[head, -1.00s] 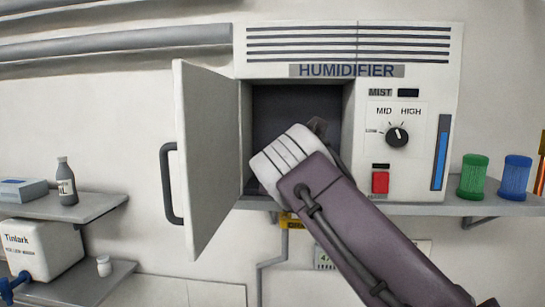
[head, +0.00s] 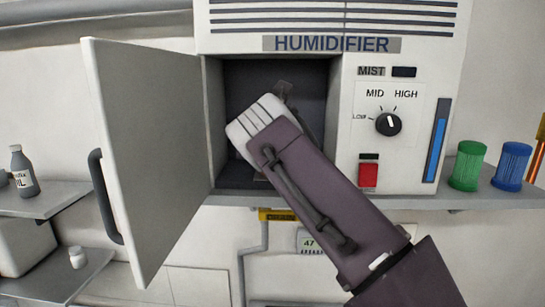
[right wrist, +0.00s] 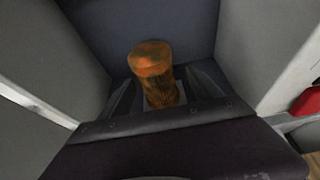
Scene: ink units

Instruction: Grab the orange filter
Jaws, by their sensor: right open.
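The orange filter (right wrist: 155,75) is a short ribbed cylinder with a smooth cap. It stands inside the dark compartment of the humidifier (head: 345,45), near the back wall in the right wrist view. In the head view it is hidden behind my arm. My right gripper (right wrist: 160,80) is open, with one finger on each side of the filter as seen in the wrist view. I cannot tell whether the filter is fully between the fingers or just beyond them. In the head view the gripper's dark tip (head: 284,90) shows inside the compartment. My left gripper is out of view.
The humidifier door (head: 150,150) stands open to the left. A green filter (head: 469,166) and a blue filter (head: 512,167) stand on the shelf (head: 445,199) at right, by an orange-brown object (head: 540,150). The compartment walls are close around my gripper.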

